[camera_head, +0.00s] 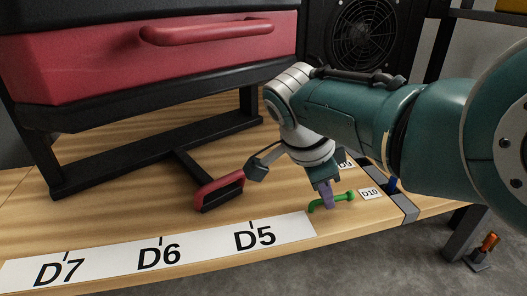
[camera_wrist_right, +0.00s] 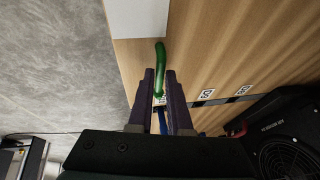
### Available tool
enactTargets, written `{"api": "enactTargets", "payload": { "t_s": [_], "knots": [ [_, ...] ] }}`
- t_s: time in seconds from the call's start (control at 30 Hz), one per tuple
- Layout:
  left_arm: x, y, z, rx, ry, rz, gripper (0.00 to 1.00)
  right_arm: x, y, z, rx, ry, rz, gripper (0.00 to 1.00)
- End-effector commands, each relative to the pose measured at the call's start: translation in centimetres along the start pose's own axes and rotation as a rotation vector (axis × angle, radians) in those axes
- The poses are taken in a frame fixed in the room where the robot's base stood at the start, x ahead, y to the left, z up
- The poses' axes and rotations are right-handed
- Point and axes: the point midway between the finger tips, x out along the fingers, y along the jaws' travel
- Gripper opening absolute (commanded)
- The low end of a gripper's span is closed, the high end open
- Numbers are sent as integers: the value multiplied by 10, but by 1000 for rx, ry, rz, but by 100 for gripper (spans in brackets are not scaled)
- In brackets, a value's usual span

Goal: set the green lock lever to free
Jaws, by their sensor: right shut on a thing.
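The green lock lever (camera_head: 343,197) is a small bent bar at the front edge of the wooden bench, beside the D10 label. My right gripper (camera_head: 327,203) reaches down onto it, its purple fingers shut on the lever's bar. In the right wrist view the green lever (camera_wrist_right: 160,65) runs between the two fingertips of the right gripper (camera_wrist_right: 160,78), its curved end sticking out past them. The fingers hide part of the lever. My left gripper is in neither view.
A red case (camera_head: 140,60) on a black stand (camera_head: 150,140) fills the back left. A red-and-black handle (camera_head: 220,190) lies left of my gripper. A white strip (camera_head: 200,252) marked D5 to D7 runs along the front edge. A grey metal strip (camera_head: 405,207) and blue piece (camera_head: 392,184) are at right.

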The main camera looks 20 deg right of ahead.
Motion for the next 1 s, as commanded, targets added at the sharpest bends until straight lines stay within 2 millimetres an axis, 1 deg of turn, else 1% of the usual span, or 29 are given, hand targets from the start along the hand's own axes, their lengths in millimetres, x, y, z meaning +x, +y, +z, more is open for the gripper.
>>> {"api": "enactTargets", "payload": {
  "t_s": [0.07,0.1,0.37,0.57,0.67,0.77,1.0],
  "knots": [
    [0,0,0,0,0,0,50,0,0,-1,0,3,1,0],
    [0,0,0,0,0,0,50,0,0,-1,0,3,1,18],
    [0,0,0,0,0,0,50,0,0,-1,-1,2,0,47],
    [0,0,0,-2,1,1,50,0,0,0,-1,1,0,47],
    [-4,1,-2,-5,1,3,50,-4,0,-1,-1,0,-1,47],
    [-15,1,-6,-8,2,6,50,-17,-1,-2,-2,-1,-1,47],
    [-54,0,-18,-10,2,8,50,-67,-2,-2,-2,-2,-1,47]
  ]
}}
